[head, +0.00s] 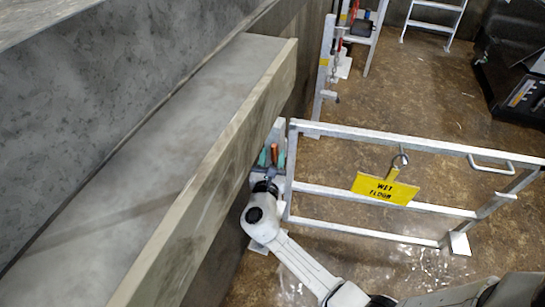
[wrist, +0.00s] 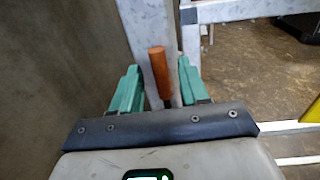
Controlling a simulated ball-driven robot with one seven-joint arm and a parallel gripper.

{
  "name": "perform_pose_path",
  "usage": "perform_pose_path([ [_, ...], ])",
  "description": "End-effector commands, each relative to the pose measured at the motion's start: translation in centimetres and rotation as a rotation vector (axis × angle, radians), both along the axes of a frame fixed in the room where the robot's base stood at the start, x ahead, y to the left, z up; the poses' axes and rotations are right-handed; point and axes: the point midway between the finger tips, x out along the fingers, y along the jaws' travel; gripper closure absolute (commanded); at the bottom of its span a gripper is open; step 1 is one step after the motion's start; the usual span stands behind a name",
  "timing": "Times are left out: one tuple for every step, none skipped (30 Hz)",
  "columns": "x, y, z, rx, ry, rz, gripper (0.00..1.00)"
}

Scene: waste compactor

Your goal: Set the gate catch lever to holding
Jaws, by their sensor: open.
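The gate catch lever has an orange-brown handle (wrist: 159,72) that stands roughly upright by a pale metal post in the wrist view. It also shows small in the head view (head: 274,153). My gripper (wrist: 158,88) is open, with one green finger on each side of the handle and a gap beside each. In the head view my gripper (head: 272,158) is at the hinge end of the gate, next to the wall. The lever's lower part is hidden behind my gripper's body. I cannot tell which setting the lever is in.
The metal gate (head: 350,195) stretches right from the post, with a yellow wet floor sign (head: 385,189) hanging on it. A concrete ledge (head: 215,145) runs close on the left. A wet patch (head: 415,265) shines on the floor.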

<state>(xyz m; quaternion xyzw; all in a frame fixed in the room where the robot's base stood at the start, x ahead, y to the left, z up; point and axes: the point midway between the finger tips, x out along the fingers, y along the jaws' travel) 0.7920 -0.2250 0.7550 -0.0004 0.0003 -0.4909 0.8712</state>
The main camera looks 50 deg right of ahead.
Motion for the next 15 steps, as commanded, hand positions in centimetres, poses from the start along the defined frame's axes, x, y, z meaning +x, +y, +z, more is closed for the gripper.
perform_pose_path([
  [0.05,-0.09,0.00,0.000,0.000,0.000,0.56],
  [0.06,-0.09,0.00,0.000,0.000,0.000,0.56],
  [0.07,-0.10,0.00,0.000,0.000,0.000,0.56],
  [0.07,-0.09,0.00,0.000,0.000,0.000,0.56],
  [0.06,-0.08,0.00,0.000,0.000,0.000,0.56],
  [0.05,-0.09,0.00,0.000,0.000,0.000,0.56],
  [0.05,-0.08,0.00,0.000,0.000,0.000,0.56],
  [0.05,-0.08,0.00,0.000,0.000,0.000,0.57],
  [0.04,-0.07,0.00,0.001,-0.001,0.000,0.61],
  [0.04,-0.07,0.01,0.001,-0.001,0.000,0.63],
  [0.04,-0.07,0.01,0.001,-0.001,0.000,0.66],
  [0.04,-0.06,0.00,0.001,-0.001,0.000,0.70],
  [0.04,-0.06,0.01,0.001,-0.001,0.000,0.73],
  [0.04,-0.06,0.00,0.001,-0.001,0.000,0.76],
  [0.04,-0.06,0.00,0.001,-0.001,0.000,0.80],
])
